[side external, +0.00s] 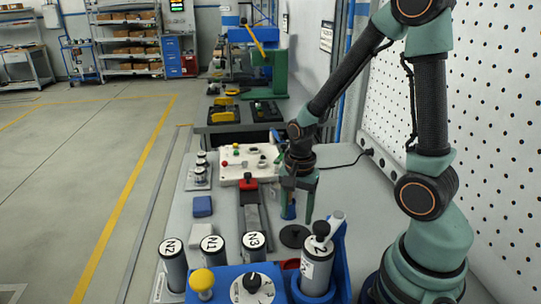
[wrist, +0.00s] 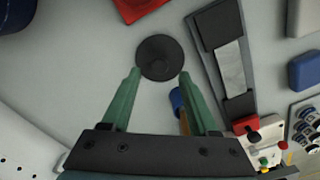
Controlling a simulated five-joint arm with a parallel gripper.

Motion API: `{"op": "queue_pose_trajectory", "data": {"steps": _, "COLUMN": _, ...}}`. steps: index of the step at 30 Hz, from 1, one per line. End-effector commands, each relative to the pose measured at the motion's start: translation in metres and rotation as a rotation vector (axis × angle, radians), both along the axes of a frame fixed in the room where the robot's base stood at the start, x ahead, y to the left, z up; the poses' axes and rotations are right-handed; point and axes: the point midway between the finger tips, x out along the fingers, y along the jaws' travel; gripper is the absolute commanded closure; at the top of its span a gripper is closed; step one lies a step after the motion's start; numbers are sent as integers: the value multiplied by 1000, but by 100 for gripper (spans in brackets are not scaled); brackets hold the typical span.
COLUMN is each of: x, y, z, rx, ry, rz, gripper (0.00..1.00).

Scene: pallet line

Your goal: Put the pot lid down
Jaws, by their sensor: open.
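The pot lid (side external: 295,236) is a dark round disc lying flat on the grey bench top. In the wrist view the lid (wrist: 160,57) shows with a small round knob-like middle, just beyond my fingertips. My gripper (side external: 299,217) points down with its green fingers apart and nothing between them. In the wrist view the two fingertips (wrist: 159,74) show on either side of the lid's near edge. In the side view they are above the lid and seem clear of it. No pot can be made out for certain.
A blue-and-orange cylinder (wrist: 178,103) stands close by my right finger in the wrist view. A dark rail-like fixture (side external: 253,220) lies left of the lid. Labelled grey cylinders (side external: 213,254) and a blue control box (side external: 228,280) stand in front. A white panel (side external: 245,172) lies behind.

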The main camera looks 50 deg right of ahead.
Motion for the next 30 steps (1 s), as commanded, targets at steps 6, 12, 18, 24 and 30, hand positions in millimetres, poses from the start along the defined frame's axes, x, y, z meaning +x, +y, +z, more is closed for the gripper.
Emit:
{"op": "queue_pose_trajectory", "data": {"steps": 6, "x": 1, "y": 0, "z": 38, "rx": -2, "ry": -6, "rz": 0, "gripper": 40}}
{"op": "queue_pose_trajectory", "data": {"steps": 12, "x": 1, "y": 0, "z": 67, "rx": -1, "ry": -5, "rz": 0, "gripper": 40}}
{"op": "queue_pose_trajectory", "data": {"steps": 18, "x": 1, "y": 1, "z": 83, "rx": -2, "ry": -9, "rz": 18, "gripper": 40}}
{"op": "queue_pose_trajectory", "data": {"steps": 24, "x": 5, "y": 15, "z": 113, "rx": -40, "ry": -124, "rz": 334, "gripper": 40}}
{"op": "queue_pose_trajectory", "data": {"steps": 30, "x": 4, "y": 38, "z": 155, "rx": -162, "ry": -295, "rz": 864, "gripper": 40}}
